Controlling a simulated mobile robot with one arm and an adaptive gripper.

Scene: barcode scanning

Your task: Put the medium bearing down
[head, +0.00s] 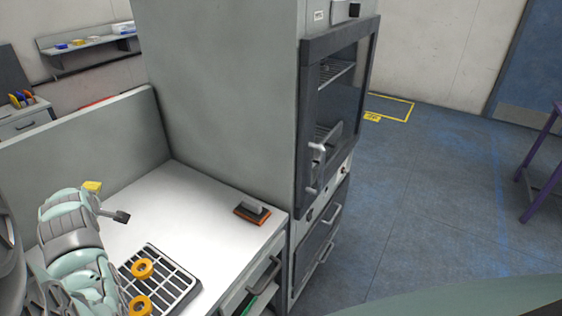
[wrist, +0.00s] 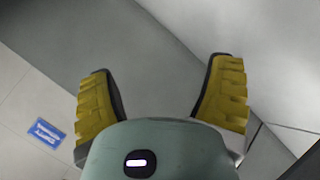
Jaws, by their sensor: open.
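My gripper (head: 106,201) is at the left in the head view, raised over the white bench top (head: 185,205). In the wrist view my gripper (wrist: 160,95) shows two yellow ribbed fingers wide apart, with nothing between them. Two orange rings that look like bearings lie on a dark slotted rack (head: 183,281) on the bench. One ring (head: 142,268) is farther back and the other ring (head: 140,305) is nearer, partly cut by the frame's bottom edge. Which one is the medium bearing I cannot tell. My arm hides the rack's left side.
An orange and grey hand-held item (head: 252,211) lies at the bench's right edge. A tall grey cabinet with a glass door (head: 335,110) stands behind and right. A grey panel (head: 80,150) walls the bench's back left. The bench middle is clear. Blue floor is open at right.

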